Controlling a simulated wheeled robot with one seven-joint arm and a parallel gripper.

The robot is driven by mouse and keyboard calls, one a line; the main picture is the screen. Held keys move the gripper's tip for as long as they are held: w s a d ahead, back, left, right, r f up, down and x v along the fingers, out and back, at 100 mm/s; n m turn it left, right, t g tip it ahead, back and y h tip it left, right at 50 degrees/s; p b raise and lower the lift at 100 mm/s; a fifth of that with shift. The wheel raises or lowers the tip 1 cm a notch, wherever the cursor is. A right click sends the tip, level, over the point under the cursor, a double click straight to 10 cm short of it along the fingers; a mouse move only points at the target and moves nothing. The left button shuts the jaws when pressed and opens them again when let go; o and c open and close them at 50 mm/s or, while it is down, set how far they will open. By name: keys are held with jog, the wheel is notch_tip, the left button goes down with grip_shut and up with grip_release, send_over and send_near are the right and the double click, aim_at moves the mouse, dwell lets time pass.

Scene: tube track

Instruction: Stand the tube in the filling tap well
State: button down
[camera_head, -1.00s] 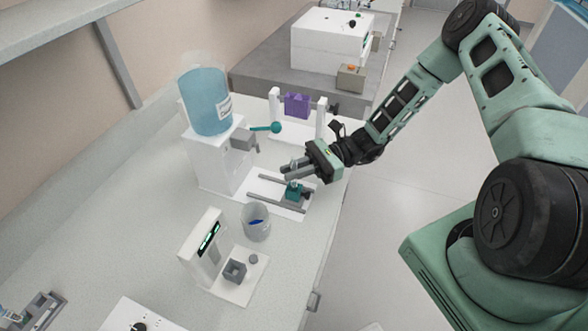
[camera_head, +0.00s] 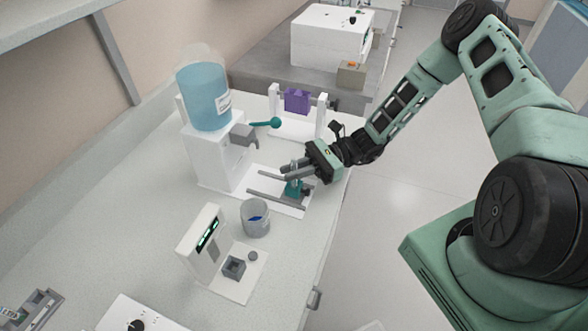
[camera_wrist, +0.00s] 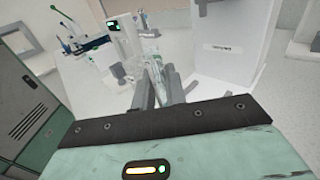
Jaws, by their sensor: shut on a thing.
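The filling station is a white body (camera_head: 208,160) with a blue water bottle (camera_head: 205,98) on top and a grey tap with a teal lever (camera_head: 265,124). In front of it, a small teal block (camera_head: 293,190), which looks like the well, sits between grey rails on a white base. My gripper (camera_head: 288,171) is directly above this block, its fingers shut on the clear tube. The tube shows faintly between the fingers in the wrist view (camera_wrist: 159,82). The fingers hide part of it, and I cannot tell whether its lower end is inside the well.
A clear beaker with something blue inside (camera_head: 255,219) and a white device with a green display (camera_head: 204,240) stand nearer on the bench. A white stand with a purple block (camera_head: 297,100) is behind. The bench's right edge runs close under my arm.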

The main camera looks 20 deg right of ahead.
jog(key=shift+f, duration=0.45)
jog(key=c, duration=1.4)
grip_release()
jog(key=shift+o, duration=0.2)
jog(key=d+b, duration=0.6)
jog(key=d, duration=1)
jog(key=shift+w+d+f, duration=0.1)
jog(key=shift+w+d, duration=0.05)
jog(key=shift+d, duration=0.55)
